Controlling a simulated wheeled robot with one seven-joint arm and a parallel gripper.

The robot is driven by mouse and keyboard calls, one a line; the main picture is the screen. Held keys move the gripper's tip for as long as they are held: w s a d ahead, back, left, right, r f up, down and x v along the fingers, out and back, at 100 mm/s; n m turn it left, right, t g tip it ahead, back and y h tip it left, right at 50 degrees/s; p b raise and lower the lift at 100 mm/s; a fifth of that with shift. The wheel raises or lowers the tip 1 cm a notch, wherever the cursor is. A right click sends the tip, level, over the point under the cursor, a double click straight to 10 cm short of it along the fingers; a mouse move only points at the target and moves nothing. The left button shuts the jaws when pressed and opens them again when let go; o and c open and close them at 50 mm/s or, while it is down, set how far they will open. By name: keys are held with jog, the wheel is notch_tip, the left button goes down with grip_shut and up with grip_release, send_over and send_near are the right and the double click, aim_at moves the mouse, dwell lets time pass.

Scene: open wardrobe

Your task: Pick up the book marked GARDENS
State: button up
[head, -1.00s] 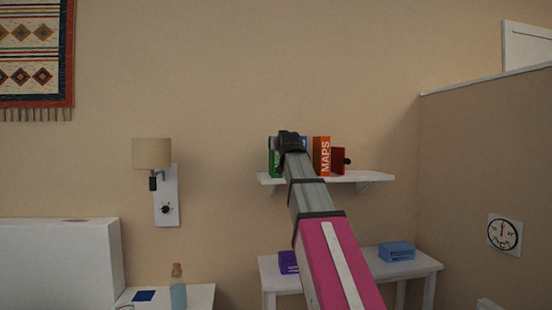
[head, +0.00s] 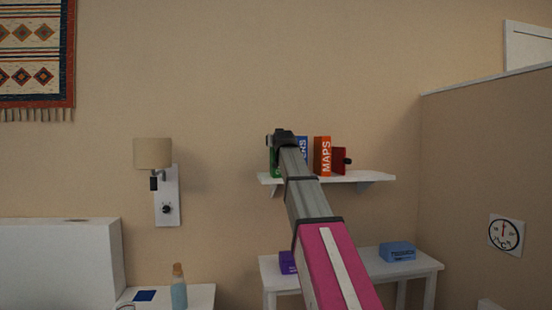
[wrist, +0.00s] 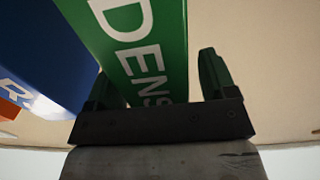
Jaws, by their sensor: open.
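The green book (head: 274,165) stands upright at the left end of the wall shelf, mostly hidden behind my arm in the head view. In the wrist view the green spine (wrist: 145,50) shows the letters "DENS"; the rest of the word is out of frame. My gripper (wrist: 160,80) is open, with one finger on each side of the spine. The left finger is partly hidden by the book and lies near the blue book. A gap shows between the spine and the right finger. In the head view my gripper (head: 282,138) is at the book's upper part.
A blue book (head: 303,148) stands close to the right of the green one, then an orange book marked MAPS (head: 322,155) and a red item (head: 339,161). The white shelf (head: 355,177) is clear at its right end. A table (head: 415,267) stands below.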

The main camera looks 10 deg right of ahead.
jog(key=shift+w, duration=0.55)
jog(key=c, duration=1.2)
grip_shut()
jog(key=shift+r, duration=0.1)
